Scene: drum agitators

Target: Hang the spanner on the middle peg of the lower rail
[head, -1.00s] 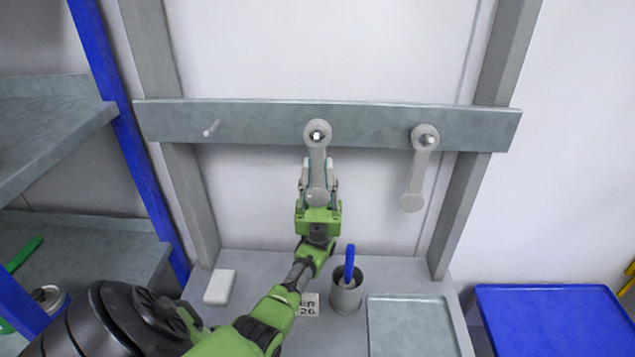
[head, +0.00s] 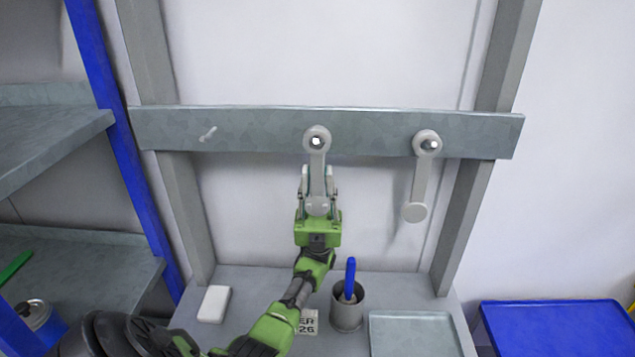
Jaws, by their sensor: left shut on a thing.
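The spanner (head: 318,165), a light grey bar with a ring at its top end, stands upright in front of the lower rail (head: 260,133). My left gripper (head: 318,193) is shut on its lower part from below. The ring overlaps the middle peg (head: 316,141), whose bright tip shows inside the ring's hole. How far the peg reaches through the ring cannot be told from this angle. My right gripper is not in view.
A similar grey piece (head: 421,180) hangs from the right peg. The left peg (head: 208,134) is bare. Below are a white block (head: 214,304), a grey cup (head: 347,314) with a blue-handled tool (head: 350,276), a grey tray (head: 410,335) and a blue surface (head: 557,328).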

